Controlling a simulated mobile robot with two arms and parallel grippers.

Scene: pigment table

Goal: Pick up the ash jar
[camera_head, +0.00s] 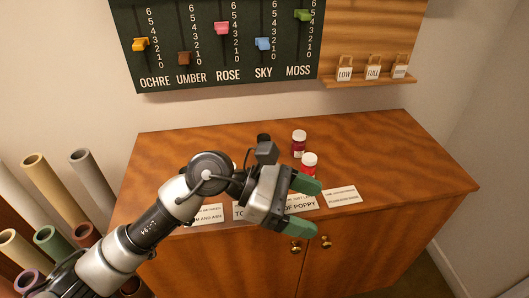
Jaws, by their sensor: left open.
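My left gripper (299,206) reaches over the front part of the wooden cabinet top, its two green fingertips spread apart with nothing seen between them. I cannot pick out the ash jar for certain; my arm and gripper hide part of the cabinet top. A dark magenta jar with a white lid (299,146) stands beyond the gripper. A red jar with a white lid (309,168) stands nearer, just behind the upper fingertip. A card (208,214) by my arm is partly covered and shows the words "AND ASH". My right gripper is not in view.
More cards (342,195) lie along the front edge of the cabinet top (400,150), whose right side is clear. A dark board with colored sliders (215,50) and a shelf with tagged items (372,72) are on the wall. Several rolls (55,175) stand at the left.

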